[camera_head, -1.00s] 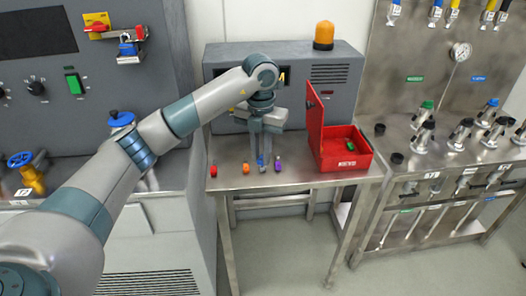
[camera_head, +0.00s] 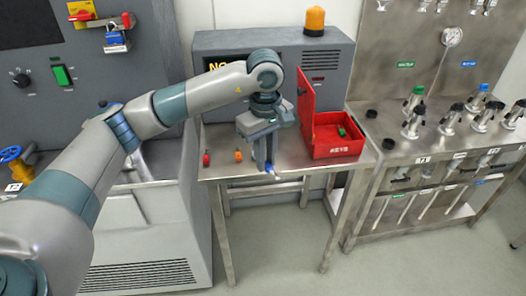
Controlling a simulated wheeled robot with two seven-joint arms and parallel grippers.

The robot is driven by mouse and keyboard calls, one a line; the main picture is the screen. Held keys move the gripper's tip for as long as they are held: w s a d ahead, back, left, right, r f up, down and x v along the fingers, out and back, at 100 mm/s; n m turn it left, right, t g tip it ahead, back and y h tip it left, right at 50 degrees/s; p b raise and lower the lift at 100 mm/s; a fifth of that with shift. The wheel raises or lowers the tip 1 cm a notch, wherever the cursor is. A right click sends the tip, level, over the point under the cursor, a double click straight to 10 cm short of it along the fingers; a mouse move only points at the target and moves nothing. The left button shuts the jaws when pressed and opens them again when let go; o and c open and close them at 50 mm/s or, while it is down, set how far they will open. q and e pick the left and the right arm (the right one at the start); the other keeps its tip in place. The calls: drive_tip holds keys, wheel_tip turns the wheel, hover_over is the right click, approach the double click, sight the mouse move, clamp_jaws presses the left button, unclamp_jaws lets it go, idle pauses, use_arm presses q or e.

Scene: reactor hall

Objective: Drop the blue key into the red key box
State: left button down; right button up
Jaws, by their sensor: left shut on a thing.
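My left gripper (camera_head: 265,164) is shut on the blue key (camera_head: 268,168), with its fingers pointing down near the front of the steel table. A little blue and a pale metal end show at the fingertips; the rest of the key is hidden. Whether it clears the tabletop is hard to tell. The red key box (camera_head: 336,150) stands to the right of the gripper on the same table. Its lid (camera_head: 306,103) stands open on the left side, and a small green item (camera_head: 341,131) lies inside. My right gripper is not in view.
A red key (camera_head: 206,160) and an orange key (camera_head: 238,156) stand on the table (camera_head: 222,170) left of the gripper. A grey cabinet with an orange beacon (camera_head: 314,20) is behind. A steel bench with valves (camera_head: 410,125) is at the right.

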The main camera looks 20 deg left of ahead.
sight(268, 171)
use_arm(q)
drive_tip(key=m, duration=0.2)
drive_tip(key=s+m, duration=0.1)
drive_tip(key=m, duration=0.1)
drive_tip(key=s+d+m, duration=0.1)
drive_tip(key=m, duration=0.1)
drive_tip(key=shift+d, duration=0.1)
drive_tip(key=m, duration=0.2)
drive_tip(key=s+m, duration=0.1)
drive_tip(key=m, duration=0.1)
drive_tip(key=d+m, duration=0.1)
drive_tip(key=m, duration=0.1)
drive_tip(key=shift+s+f, duration=0.2)
drive_tip(key=shift+s, duration=0.2)
drive_tip(key=shift+r, duration=0.1)
